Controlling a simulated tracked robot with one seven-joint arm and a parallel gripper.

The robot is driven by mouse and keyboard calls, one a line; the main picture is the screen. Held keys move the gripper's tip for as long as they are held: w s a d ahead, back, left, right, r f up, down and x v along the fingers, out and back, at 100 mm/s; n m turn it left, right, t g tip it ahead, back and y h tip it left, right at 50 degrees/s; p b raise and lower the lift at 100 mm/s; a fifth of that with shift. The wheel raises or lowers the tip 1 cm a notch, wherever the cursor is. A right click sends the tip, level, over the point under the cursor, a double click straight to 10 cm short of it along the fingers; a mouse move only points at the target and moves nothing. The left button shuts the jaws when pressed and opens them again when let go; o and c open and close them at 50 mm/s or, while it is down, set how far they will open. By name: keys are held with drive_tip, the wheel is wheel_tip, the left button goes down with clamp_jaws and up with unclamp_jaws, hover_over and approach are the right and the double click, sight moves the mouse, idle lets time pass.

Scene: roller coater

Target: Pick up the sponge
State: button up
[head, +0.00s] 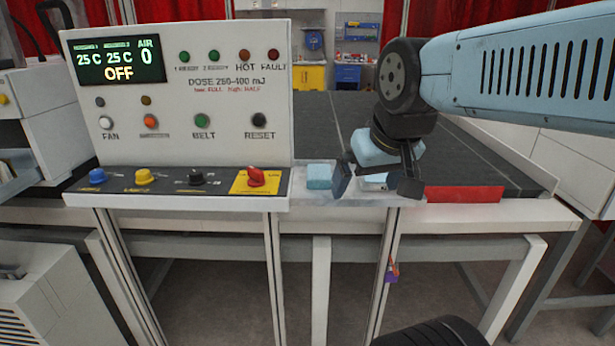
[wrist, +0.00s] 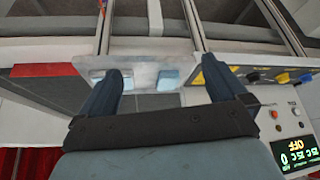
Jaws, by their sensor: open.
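Two small light-blue blocks, either of which could be the sponge, lie on a pale ledge. In the head view one block (head: 319,177) is left of my gripper (head: 375,188), and the other block (head: 374,181) shows partly hidden between its fingers. In the wrist view my gripper (wrist: 160,80) is open and empty. I see no contact with either block.
A control panel (head: 180,140) with knobs and buttons stands left of the ledge (wrist: 140,67). A dark belt (head: 460,155) lies behind, with a red strip (head: 465,194) on its front edge at right. A small purple-and-orange item (head: 392,271) hangs below.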

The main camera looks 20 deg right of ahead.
drive_tip(key=w+r+m, duration=0.2)
drive_tip(key=w, duration=0.9)
drive_tip(key=m+g+h, duration=0.1)
approach(319, 172)
drive_tip(key=x, duration=0.4)
drive_tip(key=shift+d+f, duration=0.1)
drive_tip(key=shift+d, duration=0.2)
drive_tip(key=x, duration=0.4)
drive_tip(key=shift+w+a+f, duration=0.1)
drive_tip(key=shift+w+a, duration=0.1)
drive_tip(key=shift+a, duration=0.1)
drive_tip(key=shift+w+f, duration=0.2)
drive_tip(key=shift+f, duration=0.25)
drive_tip(key=shift+f, duration=0.2)
